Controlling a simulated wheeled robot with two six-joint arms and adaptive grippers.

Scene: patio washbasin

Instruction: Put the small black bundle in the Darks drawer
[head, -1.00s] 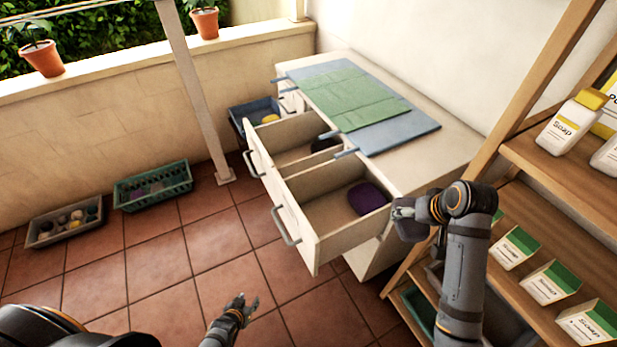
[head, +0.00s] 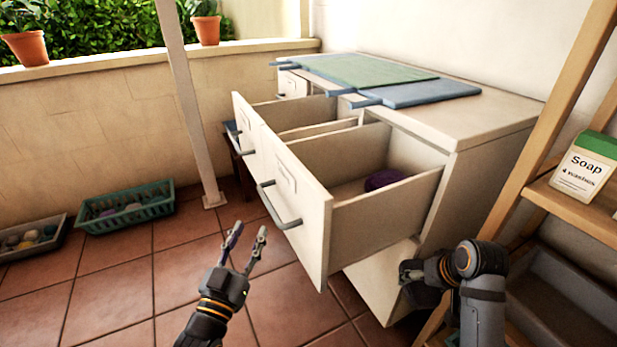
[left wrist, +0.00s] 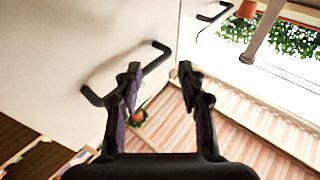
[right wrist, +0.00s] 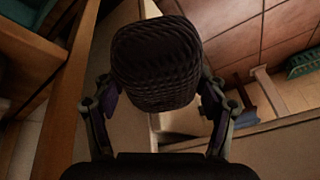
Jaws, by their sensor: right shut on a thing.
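My right gripper (right wrist: 157,105) is shut on the small black bundle (right wrist: 155,65), a dark ribbed lump. In the head view this gripper (head: 405,275) is low, right of the near drawer and outside it. My left gripper (head: 247,245) is open and empty in front of the drawer fronts. The left wrist view shows a dark bar handle (left wrist: 158,62) near its fingertips, with no grip on it. The near open drawer (head: 385,225) holds a purple bundle (head: 384,180). The farther open drawer (head: 300,112) is partly hidden inside. The labels on the fronts are unreadable.
Green and blue mats (head: 420,92) lie on the cabinet top (head: 490,105). A wooden shelf with a soap box (head: 585,168) stands at right, close to my right arm. A green basket (head: 125,207) and a grey tray (head: 35,238) sit on the floor by the wall.

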